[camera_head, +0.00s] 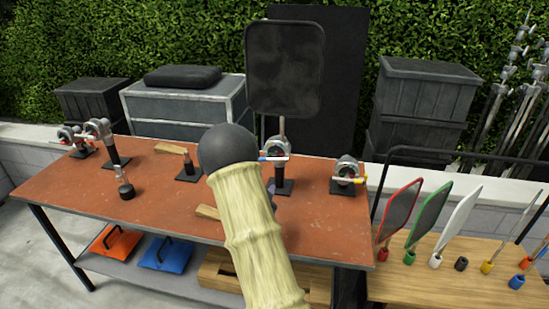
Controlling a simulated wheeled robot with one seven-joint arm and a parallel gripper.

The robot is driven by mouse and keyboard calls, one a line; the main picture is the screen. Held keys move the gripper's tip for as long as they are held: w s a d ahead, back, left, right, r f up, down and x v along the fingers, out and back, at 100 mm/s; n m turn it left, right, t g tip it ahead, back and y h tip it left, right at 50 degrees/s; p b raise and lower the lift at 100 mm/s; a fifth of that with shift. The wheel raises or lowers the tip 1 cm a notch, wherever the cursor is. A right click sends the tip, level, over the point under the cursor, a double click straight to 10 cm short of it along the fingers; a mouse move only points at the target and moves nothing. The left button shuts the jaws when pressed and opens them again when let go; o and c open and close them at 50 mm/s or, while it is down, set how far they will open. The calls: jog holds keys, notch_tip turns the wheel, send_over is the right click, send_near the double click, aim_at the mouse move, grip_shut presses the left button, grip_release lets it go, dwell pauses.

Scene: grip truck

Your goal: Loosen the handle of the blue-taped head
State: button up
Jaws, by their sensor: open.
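The blue-taped head (276,147) is a silvery grip head on a short dark post near the back edge of the red-brown worktable (165,187). Its handle (272,159) runs roughly level across the front, with blue at the left end and a reddish part toward the right. A rod rises from the head to a dark framed flag (285,68).
A head with a yellow-orange handle (347,174) stands to the right, and other heads (100,130) stand at the left. Coloured paddles (401,212) stand on the right-hand bench.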

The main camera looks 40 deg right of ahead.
aim_at(275, 158)
jog(key=p+x, duration=0.4)
jog(key=x, duration=1.1)
jog(key=shift+w+d+p, duration=0.15)
jog(key=shift+d+p, duration=0.15)
jog(key=shift+p, duration=0.05)
